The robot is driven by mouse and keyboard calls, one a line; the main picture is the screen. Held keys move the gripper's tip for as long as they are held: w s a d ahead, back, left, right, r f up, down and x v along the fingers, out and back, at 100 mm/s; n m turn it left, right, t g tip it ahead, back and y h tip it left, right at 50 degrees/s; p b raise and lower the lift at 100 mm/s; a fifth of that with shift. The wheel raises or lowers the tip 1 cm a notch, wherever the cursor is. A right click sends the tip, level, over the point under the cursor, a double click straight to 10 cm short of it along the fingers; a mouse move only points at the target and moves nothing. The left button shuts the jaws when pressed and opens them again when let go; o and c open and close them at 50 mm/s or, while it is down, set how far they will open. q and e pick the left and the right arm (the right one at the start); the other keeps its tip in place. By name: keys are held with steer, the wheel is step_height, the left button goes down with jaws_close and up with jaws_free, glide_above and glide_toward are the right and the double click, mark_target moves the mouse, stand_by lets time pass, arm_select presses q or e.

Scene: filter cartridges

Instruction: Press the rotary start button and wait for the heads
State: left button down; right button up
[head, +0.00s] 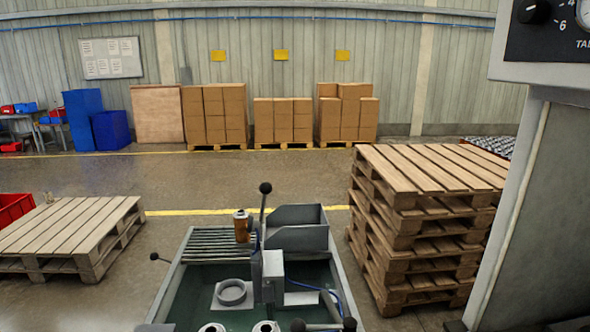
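No start button that I can identify is in the head view. A grey machine housing (540,78) at the top right carries a dark control panel (516,42), cut off by the frame edge. On it are a black knob (533,11) and part of a dial (583,14) with the figures 4 and 6; the lettering below is cut off. No machine heads can be made out. Neither of my grippers is in view.
A low grey machine bed (172,290) ahead holds a ring fixture (232,292), a brown cylinder (242,228) and an upright black-knobbed lever (264,189). Stacked pallets (420,230) stand right, another pallet (70,230) left. Open floor lies beyond.

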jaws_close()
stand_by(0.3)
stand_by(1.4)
